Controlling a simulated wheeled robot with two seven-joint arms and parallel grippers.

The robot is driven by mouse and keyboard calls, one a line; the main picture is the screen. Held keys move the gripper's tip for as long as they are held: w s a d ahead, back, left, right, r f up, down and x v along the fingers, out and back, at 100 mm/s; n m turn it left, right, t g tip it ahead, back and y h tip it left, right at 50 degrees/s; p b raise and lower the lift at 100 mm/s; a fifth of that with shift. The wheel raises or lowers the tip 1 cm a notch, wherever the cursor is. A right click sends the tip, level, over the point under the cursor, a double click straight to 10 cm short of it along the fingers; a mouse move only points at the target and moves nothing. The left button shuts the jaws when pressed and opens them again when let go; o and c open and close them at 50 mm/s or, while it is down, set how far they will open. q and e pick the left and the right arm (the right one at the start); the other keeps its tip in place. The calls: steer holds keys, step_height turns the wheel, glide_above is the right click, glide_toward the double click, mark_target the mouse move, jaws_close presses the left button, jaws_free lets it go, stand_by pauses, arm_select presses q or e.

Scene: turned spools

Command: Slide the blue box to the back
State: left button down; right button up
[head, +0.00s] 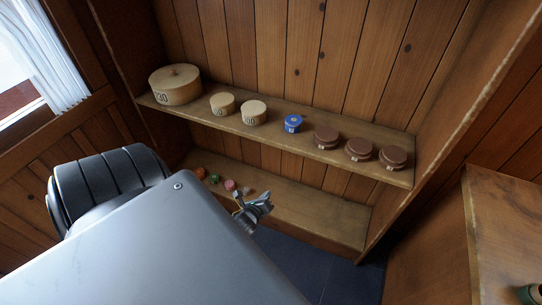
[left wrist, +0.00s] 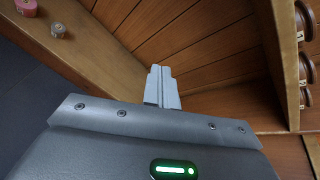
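The blue box (head: 292,124) is a small round lidded box with a pale label. It stands upright on the upper shelf (head: 230,122), near the shelf's front edge, between a pale wooden box and a brown one. My left gripper (head: 262,202) is below and to the left of it, in front of the lower shelf, and apart from it. In the left wrist view its two grey fingers (left wrist: 161,82) lie together with nothing visible between them. The blue box is outside that view. My right gripper is not in view.
Pale round boxes (head: 253,112) stand left of the blue box, a large one (head: 175,86) at the far left. Brown lidded boxes (head: 359,150) stand to its right. The lower shelf (head: 320,222) holds small coloured spools (head: 230,185). Bare board lies behind the blue box.

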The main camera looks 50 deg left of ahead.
arm_select(q)
steer(key=s+d+f+n+g+h, duration=0.1)
steer(key=s+d+f+n+g, duration=0.1)
steer(key=s+f+n, duration=0.3)
steer(key=s+d+f+n+g, duration=0.1)
steer(key=s+f+g, duration=0.15)
steer(key=f, duration=0.55)
steer(key=s+d+f+n+g+h, duration=0.1)
steer(key=s+d+f+n, duration=0.3)
steer(key=s, duration=0.5)
steer(key=s+d+f+n+g+h, duration=0.2)
steer(key=s+d+f+n, duration=0.3)
steer(key=s, duration=0.4)
steer(key=s+d+f+n+g+h, duration=0.1)
steer(key=s+d+f+n+g, duration=0.3)
steer(key=s, duration=0.6)
step_height(320, 180, down, 2)
steer(key=shift+d+f+n, duration=0.25)
steer(key=shift+d+n, duration=0.25)
steer(key=shift+n, duration=0.7)
